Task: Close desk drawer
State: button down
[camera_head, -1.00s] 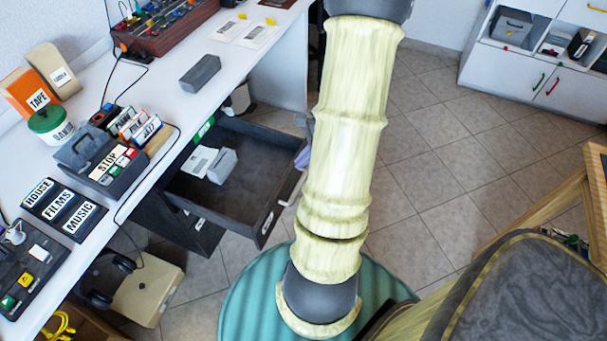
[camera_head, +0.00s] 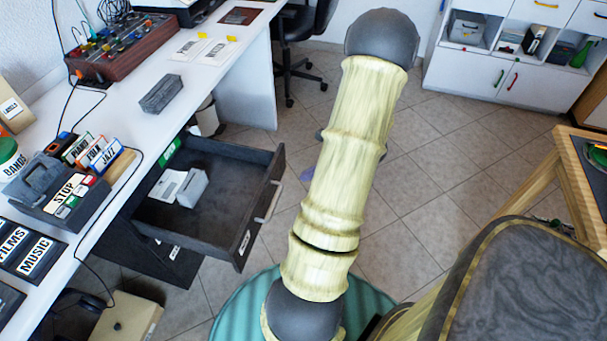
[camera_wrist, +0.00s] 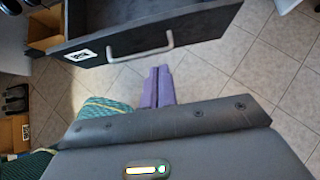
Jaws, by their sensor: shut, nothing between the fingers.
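The desk drawer (camera_head: 222,203) is dark grey and pulled well out from under the white desk (camera_head: 125,115) in the head view. A white box and papers lie inside it. Its front, with a pale bar handle (camera_wrist: 141,50) and a white label, spans the top of the wrist view. My gripper (camera_wrist: 158,80) shows in the wrist view as purple fingers closed together, just below the handle in the picture. The fingers look empty; whether they touch the drawer front cannot be told.
A grey block (camera_head: 161,94), a mixer (camera_head: 125,48) and labelled boxes stand on the desk. An office chair (camera_head: 300,50) is behind it. White cabinets (camera_head: 470,75) stand at the back right, a wooden-framed table (camera_head: 570,170) at right. Tiled floor is open between.

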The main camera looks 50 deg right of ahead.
aim_at(268, 183)
jog(key=x, duration=0.3)
jog(key=w+r+b+x, duration=0.1)
jog(key=x, duration=0.3)
jog(key=b+x, duration=0.1)
jog(key=x, duration=0.2)
jog(key=shift+w+a+r, duration=0.2)
jog(key=shift+w+a, duration=0.1)
jog(key=shift+w, duration=0.1)
jog(key=shift+w+a, duration=0.15)
jog(key=shift+w, duration=0.25)
